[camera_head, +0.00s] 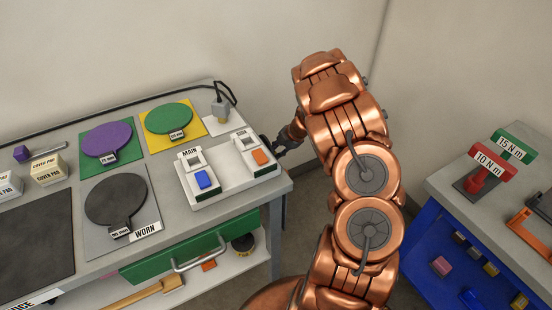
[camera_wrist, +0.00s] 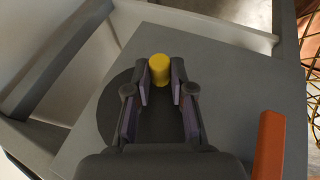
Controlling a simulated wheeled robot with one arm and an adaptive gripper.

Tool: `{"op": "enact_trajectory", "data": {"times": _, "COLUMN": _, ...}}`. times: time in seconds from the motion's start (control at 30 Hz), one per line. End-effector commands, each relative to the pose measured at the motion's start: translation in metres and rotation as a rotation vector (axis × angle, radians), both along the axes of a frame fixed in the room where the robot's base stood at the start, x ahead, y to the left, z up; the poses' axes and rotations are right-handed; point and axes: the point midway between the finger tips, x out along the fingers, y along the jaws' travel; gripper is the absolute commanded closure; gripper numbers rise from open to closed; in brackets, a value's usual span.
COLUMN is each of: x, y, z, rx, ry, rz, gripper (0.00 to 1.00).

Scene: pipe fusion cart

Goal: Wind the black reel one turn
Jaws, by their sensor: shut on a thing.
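The black reel (camera_wrist: 113,108) shows in the wrist view as a dark disc against a flat grey panel, partly covered by my gripper. A yellow knob (camera_wrist: 159,68) stands near the reel's upper edge. My gripper (camera_wrist: 160,84) is shut on the yellow knob, one finger on each side. In the head view, my gripper (camera_head: 288,137) is at the right end of the grey bench, and the knob and most of the reel are hidden there.
The bench (camera_head: 235,203) carries a MAIN and SIDE switch box (camera_head: 225,181) close to my gripper. A green drawer (camera_head: 165,258) is below. A blue cart (camera_head: 415,240) with torque tools stands right. An orange bar (camera_wrist: 269,145) is beside my gripper in the wrist view.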

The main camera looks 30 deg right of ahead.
Motion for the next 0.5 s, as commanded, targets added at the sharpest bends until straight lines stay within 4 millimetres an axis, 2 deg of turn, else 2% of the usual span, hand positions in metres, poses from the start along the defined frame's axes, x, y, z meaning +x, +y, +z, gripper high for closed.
{"op": "enact_trajectory", "data": {"times": 0.03, "x": -0.0003, "y": -0.0001, "z": -0.0080, "rx": -0.002, "ry": -0.025, "rz": -0.002, "gripper": 1.00}}
{"op": "enact_trajectory", "data": {"times": 0.5, "x": 0.0051, "y": -0.0005, "z": -0.0118, "rx": -0.026, "ry": -0.284, "rz": -0.001, "gripper": 1.00}}
